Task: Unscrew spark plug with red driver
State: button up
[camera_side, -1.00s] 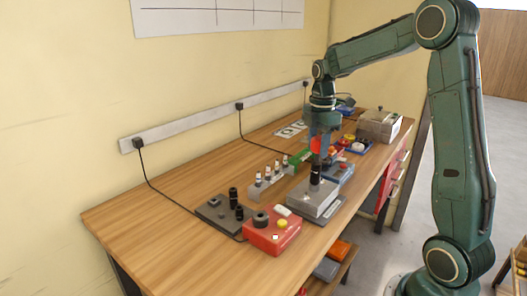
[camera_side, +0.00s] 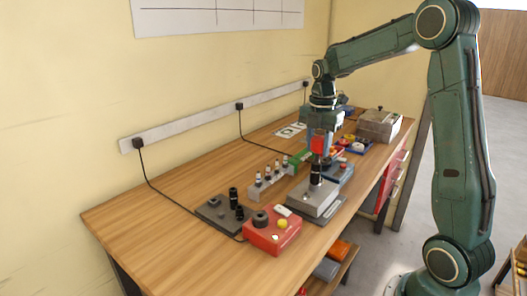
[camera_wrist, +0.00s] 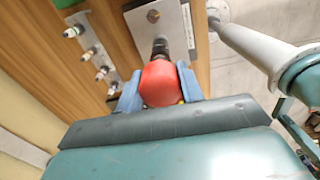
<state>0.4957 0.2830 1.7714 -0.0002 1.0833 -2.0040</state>
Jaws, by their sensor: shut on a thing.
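The red driver (camera_side: 318,144) stands upright with its black socket (camera_side: 316,173) down on the grey metal block (camera_side: 307,201). My gripper (camera_side: 319,131) is shut on the red handle from above. In the wrist view my gripper (camera_wrist: 158,88) has its blue fingers on both sides of the red handle (camera_wrist: 159,80), and the black socket (camera_wrist: 160,47) points at the block (camera_wrist: 178,27).
A grey rack (camera_side: 258,193) with several white-bodied spark plugs stands left of the block. A dark holder with black sockets (camera_side: 234,195) and a red box (camera_side: 272,240) with a knob are nearer the front. A metal box (camera_side: 380,125) stands at the far end. The left tabletop is clear.

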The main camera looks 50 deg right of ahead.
jog(key=n, duration=0.6)
jog(key=shift+s+f, duration=0.1)
jog(key=shift+f, duration=0.15)
jog(key=o, duration=1.4)
jog(key=shift+r, duration=0.1)
jog(key=shift+c, duration=0.2)
jog(key=m, duration=0.6)
jog(key=shift+m, duration=0.4)
jog(key=m, duration=0.7)
